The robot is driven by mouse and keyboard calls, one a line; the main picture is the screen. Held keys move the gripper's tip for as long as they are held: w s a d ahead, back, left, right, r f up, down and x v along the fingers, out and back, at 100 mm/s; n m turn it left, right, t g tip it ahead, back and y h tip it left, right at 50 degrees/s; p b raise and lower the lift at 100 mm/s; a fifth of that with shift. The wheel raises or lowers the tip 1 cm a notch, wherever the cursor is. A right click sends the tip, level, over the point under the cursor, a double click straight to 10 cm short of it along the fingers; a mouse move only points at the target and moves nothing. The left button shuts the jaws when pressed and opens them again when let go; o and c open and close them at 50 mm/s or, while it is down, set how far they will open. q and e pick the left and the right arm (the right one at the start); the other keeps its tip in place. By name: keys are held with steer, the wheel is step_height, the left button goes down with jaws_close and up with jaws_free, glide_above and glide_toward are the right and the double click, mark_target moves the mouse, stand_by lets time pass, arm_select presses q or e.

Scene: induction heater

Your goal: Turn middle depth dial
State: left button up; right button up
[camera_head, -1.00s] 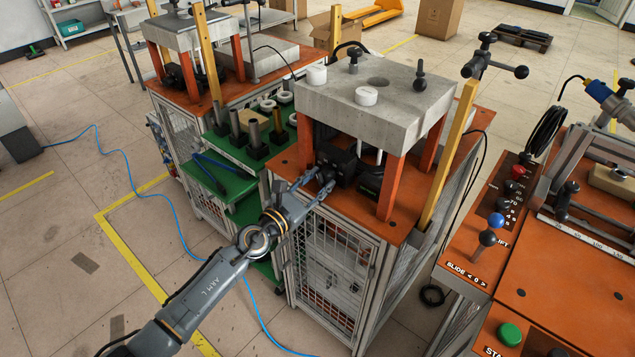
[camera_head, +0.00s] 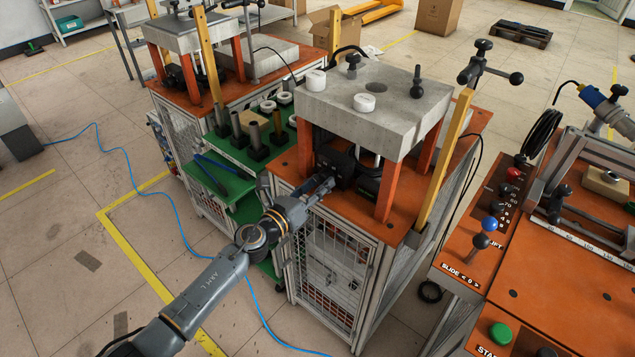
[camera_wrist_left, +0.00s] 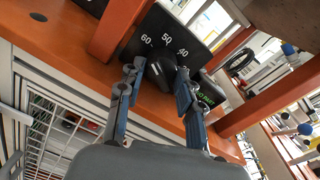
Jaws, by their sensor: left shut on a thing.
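The dial (camera_wrist_left: 160,72) is a black knob on a black panel with white numbers 60, 50 and 40 (camera_wrist_left: 166,38), seen in the left wrist view. My left gripper (camera_wrist_left: 158,78) has one finger on each side of the knob and is shut on it. In the head view, the left gripper (camera_head: 322,187) reaches the black control box (camera_head: 338,166) under the grey slab of the middle machine. The knob is hidden there by the fingers. My right gripper is out of view.
Orange posts (camera_head: 388,190) stand beside the control box and hold up the grey slab (camera_head: 400,115). A second box with green lettering (camera_wrist_left: 208,96) sits right of the dial. A control panel with a blue-knobbed lever (camera_head: 489,224) stands at right. Open floor lies left.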

arm_select(q)
steer(key=shift+n, duration=0.9)
steer(key=o, duration=1.1)
steer(key=shift+o, duration=0.2)
steer(key=v, duration=1.2)
